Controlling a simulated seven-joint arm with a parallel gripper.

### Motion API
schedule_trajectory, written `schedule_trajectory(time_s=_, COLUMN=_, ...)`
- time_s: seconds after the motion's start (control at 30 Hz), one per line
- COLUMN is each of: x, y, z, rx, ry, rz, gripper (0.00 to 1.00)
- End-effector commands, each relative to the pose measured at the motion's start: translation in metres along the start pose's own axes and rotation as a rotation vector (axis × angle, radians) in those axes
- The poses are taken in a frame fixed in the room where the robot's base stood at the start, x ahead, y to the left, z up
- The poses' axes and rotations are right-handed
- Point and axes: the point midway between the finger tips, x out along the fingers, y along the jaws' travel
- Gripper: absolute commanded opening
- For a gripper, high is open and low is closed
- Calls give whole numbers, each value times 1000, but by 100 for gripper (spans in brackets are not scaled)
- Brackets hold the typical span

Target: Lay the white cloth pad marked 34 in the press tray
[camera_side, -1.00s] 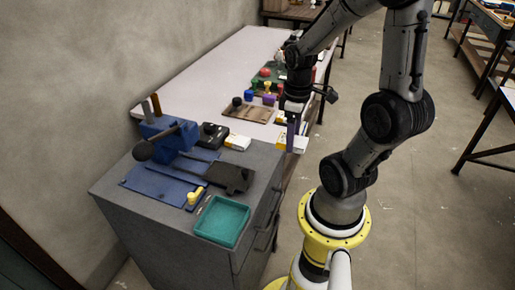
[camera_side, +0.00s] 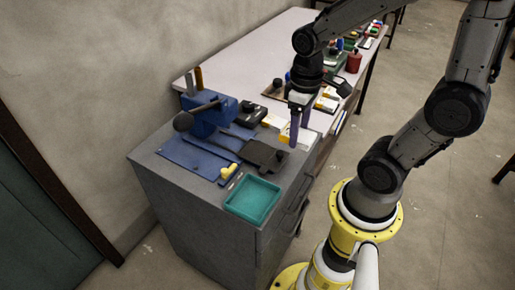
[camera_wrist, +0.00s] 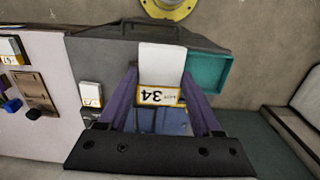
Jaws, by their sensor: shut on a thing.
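My gripper (camera_wrist: 160,80) has purple fingers and is shut on the white cloth pad (camera_wrist: 162,62). The pad's yellow-edged label reads 34, upside down in the wrist view. In the side view my gripper (camera_side: 295,136) points down over the right edge of the grey cabinet, with the pad partly hidden behind its fingers. A teal tray (camera_side: 253,198) lies empty at the cabinet's front; it also shows in the wrist view (camera_wrist: 210,70), right of the pad. The blue press (camera_side: 212,115) stands behind, with a dark flat plate (camera_side: 266,156) between it and my gripper.
The grey cabinet (camera_side: 205,205) carries a small yellow piece (camera_side: 228,173) behind the teal tray and a white-and-yellow pack (camera_side: 273,121) near its back. A pale table (camera_side: 245,65) beyond holds a wooden board and several coloured items. A wall bounds the left.

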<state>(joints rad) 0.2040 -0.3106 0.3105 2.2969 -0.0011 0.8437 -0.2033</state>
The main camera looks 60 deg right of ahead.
Motion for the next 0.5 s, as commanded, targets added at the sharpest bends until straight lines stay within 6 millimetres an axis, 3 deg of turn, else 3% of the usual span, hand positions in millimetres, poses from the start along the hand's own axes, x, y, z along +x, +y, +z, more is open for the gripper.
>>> schedule_trajectory(time_s=0.43, x=40, y=18, z=-85, rx=-1, ry=-5, rz=-1, gripper=13)
schedule_trajectory(time_s=0.5, x=54, y=20, z=-94, rx=-1, ry=-7, rz=-2, gripper=13)
